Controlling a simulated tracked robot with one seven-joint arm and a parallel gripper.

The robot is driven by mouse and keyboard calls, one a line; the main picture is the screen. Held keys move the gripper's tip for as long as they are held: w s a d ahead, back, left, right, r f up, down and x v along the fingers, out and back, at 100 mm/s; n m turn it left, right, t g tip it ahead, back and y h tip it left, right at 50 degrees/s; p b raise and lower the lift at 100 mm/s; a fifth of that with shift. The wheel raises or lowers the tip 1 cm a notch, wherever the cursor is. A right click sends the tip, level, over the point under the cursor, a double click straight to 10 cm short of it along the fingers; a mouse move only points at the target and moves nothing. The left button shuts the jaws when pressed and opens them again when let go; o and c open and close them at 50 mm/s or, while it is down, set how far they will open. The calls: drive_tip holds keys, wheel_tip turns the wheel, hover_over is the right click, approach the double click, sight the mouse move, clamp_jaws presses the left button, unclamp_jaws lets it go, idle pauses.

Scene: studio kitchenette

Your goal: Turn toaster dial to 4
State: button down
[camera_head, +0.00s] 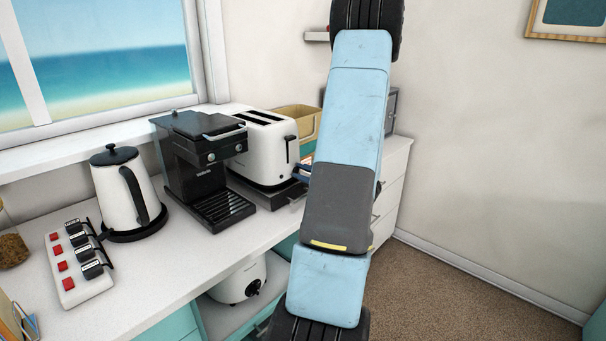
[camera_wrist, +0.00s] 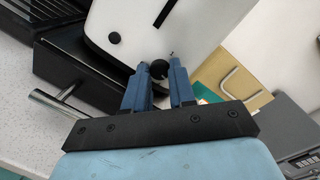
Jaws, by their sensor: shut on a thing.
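The dial's markings cannot be read. In the head view my arm hides most of the gripper, and the dial is not visible.
A white kettle (camera_head: 125,190) and a switched power strip (camera_head: 76,262) are further left. A tan box (camera_head: 298,121) is behind the toaster.

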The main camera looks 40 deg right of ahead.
drive_tip(key=shift+f+m, duration=0.1)
drive_tip(key=shift+m, duration=0.3)
drive_tip(key=m, duration=0.4)
drive_tip(key=shift+f+m+t, duration=0.1)
drive_tip(key=shift+m+t, duration=0.2)
drive_tip(key=m, duration=0.4)
drive_tip(key=shift+m+t, duration=0.3)
drive_tip(key=shift+f, duration=0.1)
drive_tip(key=c, duration=0.9)
unclamp_jaws()
drive_tip(key=shift+c, duration=0.2)
drive_tip(key=shift+s, duration=0.1)
drive_tip(key=v, duration=1.3)
drive_tip(key=shift+s, duration=0.35)
drive_tip(key=shift+a, duration=0.1)
